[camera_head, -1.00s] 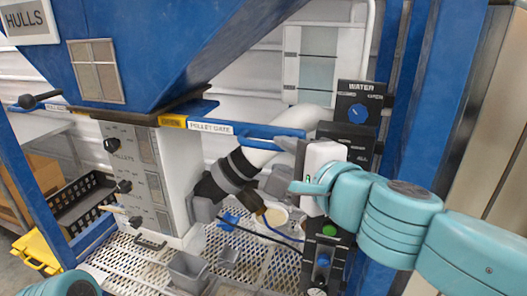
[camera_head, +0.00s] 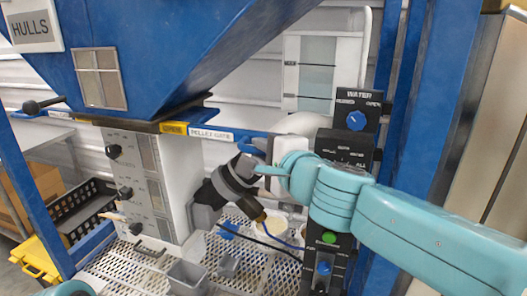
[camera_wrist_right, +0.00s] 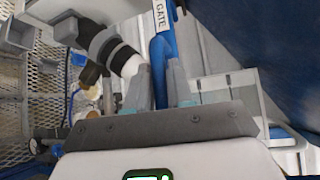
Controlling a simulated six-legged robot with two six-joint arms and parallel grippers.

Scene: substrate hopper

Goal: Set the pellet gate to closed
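The pellet gate (camera_head: 212,134) is a blue bar with a white PELLET GATE label under the blue hopper, and a yellow tag (camera_head: 173,128) sits left of the label. In the right wrist view the blue bar (camera_wrist_right: 160,48) runs down between the two grey fingers of my right gripper (camera_wrist_right: 160,82). The fingers are close together and the bar appears to fill the gap. In the head view my right gripper (camera_head: 266,152) is at the bar's right end, and its white body and teal wrist hide that end. My left gripper is out of view.
The black WATER panel (camera_head: 356,112) stands right of my gripper. A white panel with black knobs (camera_head: 150,185) stands left. Grey bins (camera_head: 187,278) rest on the mesh shelf (camera_head: 130,270).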

